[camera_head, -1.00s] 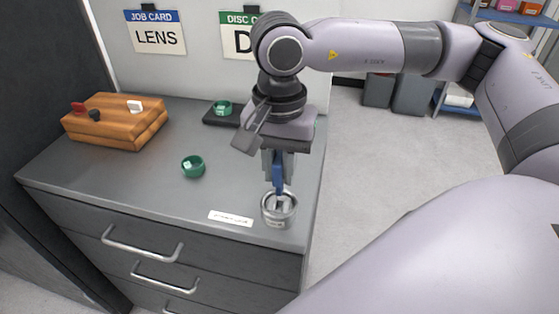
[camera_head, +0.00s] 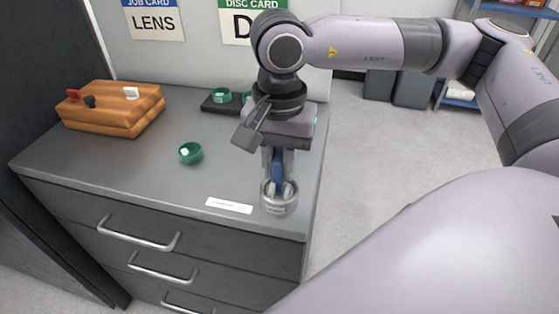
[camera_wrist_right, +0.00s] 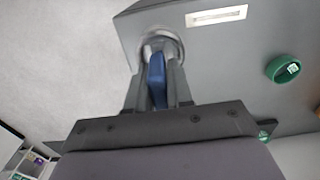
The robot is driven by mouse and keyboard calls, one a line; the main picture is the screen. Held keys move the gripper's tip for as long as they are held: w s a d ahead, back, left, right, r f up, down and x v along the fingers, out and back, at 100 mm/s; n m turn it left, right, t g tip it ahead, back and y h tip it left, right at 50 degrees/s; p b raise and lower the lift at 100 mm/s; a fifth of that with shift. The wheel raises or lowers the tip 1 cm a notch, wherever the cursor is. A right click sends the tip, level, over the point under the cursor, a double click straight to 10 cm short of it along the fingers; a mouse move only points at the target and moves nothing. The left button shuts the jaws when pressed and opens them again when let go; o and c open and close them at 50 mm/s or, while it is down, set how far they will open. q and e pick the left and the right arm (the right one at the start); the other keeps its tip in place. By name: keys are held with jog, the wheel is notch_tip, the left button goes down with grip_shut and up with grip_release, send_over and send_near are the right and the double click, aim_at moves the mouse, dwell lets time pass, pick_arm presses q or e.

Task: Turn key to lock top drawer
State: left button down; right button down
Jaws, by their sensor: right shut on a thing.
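My right gripper (camera_head: 277,172) points down over the right front corner of the grey drawer cabinet (camera_head: 150,190). It is shut on a blue key (camera_head: 277,167), which also shows between the fingers in the right wrist view (camera_wrist_right: 156,80). The key stands upright above a round metal lock (camera_head: 279,198) on the cabinet top. Its lower end reaches into the lock's ring; how deep, I cannot tell. The top drawer (camera_head: 90,222), with a bar handle, appears closed. My left gripper is not in view.
A wooden block (camera_head: 112,108) with red, black and white pieces sits at the back left. A green ring (camera_head: 190,152) lies mid-top, and another sits on a black pad (camera_head: 212,106) behind. A white label (camera_head: 229,205) lies left of the lock.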

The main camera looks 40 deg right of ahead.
jog(key=shift+f+b, duration=1.3)
dwell(0.4)
jog(key=shift+f+n+b, duration=0.1)
jog(key=shift+n+b, duration=0.25)
jog(key=shift+n, duration=0.15)
jog(key=shift+n+b, duration=0.4)
jog(key=shift+n, duration=0.9)
